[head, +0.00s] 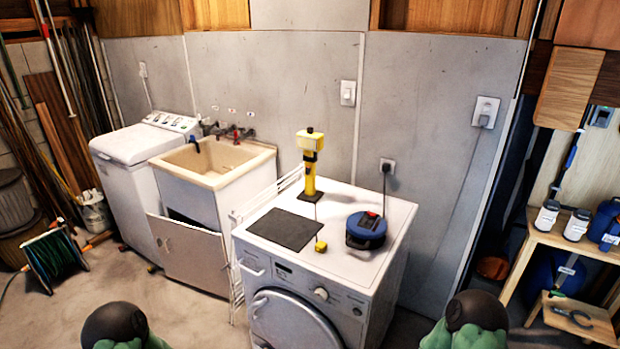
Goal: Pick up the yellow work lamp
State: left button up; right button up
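The yellow work lamp (310,168) stands upright on top of the white front-loading washing machine (377,213), near its back left. It has a yellow head, a yellow post with a dark band, and a dark square base. At the bottom edge, two dark rounded parts with green below them show, one left of centre and one right of centre. They look like parts of my own arms. No gripper fingers can be made out, and nothing touches the lamp.
A dark mat (284,229), a small yellow object (321,246) and a blue round device (366,230) lie on the washer top. A white rack (238,262) stands at its left side. A utility sink (215,163) with its cabinet door open is further left. A wooden shelf (560,238) stands right.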

aim_at(309, 195)
jog(key=i+j+z, duration=0.1)
jog(key=i+j, duration=0.3)
jog(key=j, duration=0.25)
jog(key=i+j+z, duration=0.15)
jog(key=i+j, duration=0.3)
jog(key=j, duration=0.2)
jog(key=i+j+z, duration=0.15)
jog(key=j, duration=0.2)
jog(key=i+j, duration=0.2)
jog(key=j, duration=0.15)
jog(key=z, duration=0.05)
